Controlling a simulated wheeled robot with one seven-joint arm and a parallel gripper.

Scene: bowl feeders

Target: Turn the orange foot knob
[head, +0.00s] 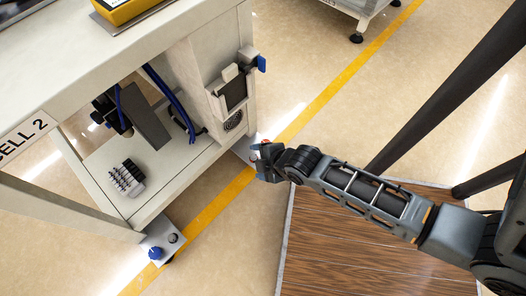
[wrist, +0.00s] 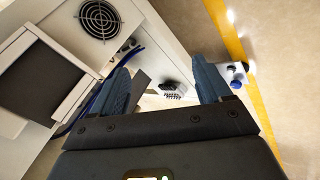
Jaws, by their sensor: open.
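My gripper (head: 259,152) is low beside the right front corner of the white cell in the head view. In the wrist view its two blue-padded fingers are spread apart, with nothing between the fingertips (wrist: 162,80). A small orange-red spot shows at the gripper's tip in the head view; I cannot tell whether it is the orange foot knob or part of the gripper. No orange knob shows clearly in the wrist view. A blue foot knob (head: 155,253) sits on the plate at the cell's near left foot; a blue knob also shows beyond the right finger in the wrist view (wrist: 236,84).
The white cell (head: 188,168) has an open lower bay with blue hoses and a small connector block (head: 127,178). A fan grille (wrist: 99,19) is on its side. A yellow floor line (head: 208,220) runs past the cell. A wood-topped surface (head: 350,250) lies below my arm.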

